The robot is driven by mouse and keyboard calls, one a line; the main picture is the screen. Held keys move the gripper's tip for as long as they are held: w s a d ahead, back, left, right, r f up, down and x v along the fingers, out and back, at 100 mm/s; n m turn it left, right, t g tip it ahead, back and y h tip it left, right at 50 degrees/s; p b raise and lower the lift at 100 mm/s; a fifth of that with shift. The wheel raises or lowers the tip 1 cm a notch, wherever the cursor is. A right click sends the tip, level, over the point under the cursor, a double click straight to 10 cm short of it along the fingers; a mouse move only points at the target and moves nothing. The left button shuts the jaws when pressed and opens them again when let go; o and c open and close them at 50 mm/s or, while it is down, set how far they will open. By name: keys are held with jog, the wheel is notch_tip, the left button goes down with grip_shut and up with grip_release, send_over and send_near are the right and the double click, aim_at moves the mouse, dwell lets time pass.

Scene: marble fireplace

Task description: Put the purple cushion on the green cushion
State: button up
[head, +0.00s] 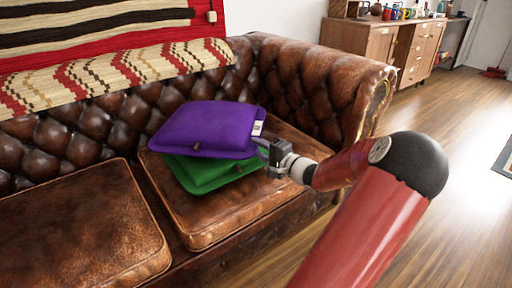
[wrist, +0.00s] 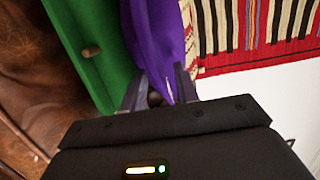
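The purple cushion (head: 207,130) lies over the green cushion (head: 212,176) on the right seat of the brown leather sofa. The green cushion's front part shows below the purple one; its rear is hidden. I cannot tell whether the two fully touch. My gripper (head: 264,151) is at the purple cushion's right corner, beside its white tag. In the wrist view, the purple cushion (wrist: 157,42) narrows between the two fingers of my gripper (wrist: 158,92), which pinch its edge. The green cushion (wrist: 85,45) shows just left of it, with a brown toggle.
The sofa (head: 75,225) has a tufted back and a right armrest (head: 345,85) behind my gripper. A striped blanket (head: 120,75) hangs over the backrest. A wooden cabinet (head: 385,45) stands at the back right. The left seat and the floor at right are clear.

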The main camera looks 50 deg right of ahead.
jog(key=s, duration=1)
jog(key=shift+s+a, duration=0.25)
jog(key=shift+a, duration=0.05)
jog(key=w+a+f+n+g+y, duration=0.1)
jog(key=w+a+n+g+y, duration=0.35)
jog(key=a, duration=0.75)
jog(key=w+a+f+n+g+y, duration=0.1)
jog(key=w+a+n+g+y, duration=0.35)
jog(key=a, duration=0.85)
jog(key=s+a+n+g+h, duration=0.4)
jog(key=a+n+g, duration=0.15)
jog(key=a, duration=0.55)
jog(key=s+a+r+n+t+h, duration=0.2)
jog(key=s+a+r+n+h, duration=0.2)
jog(key=s+r, duration=0.2)
jog(key=shift+s+a+r+p, duration=0.35)
jog(key=shift+a+r+p, duration=0.05)
jog(key=shift+r, duration=0.45)
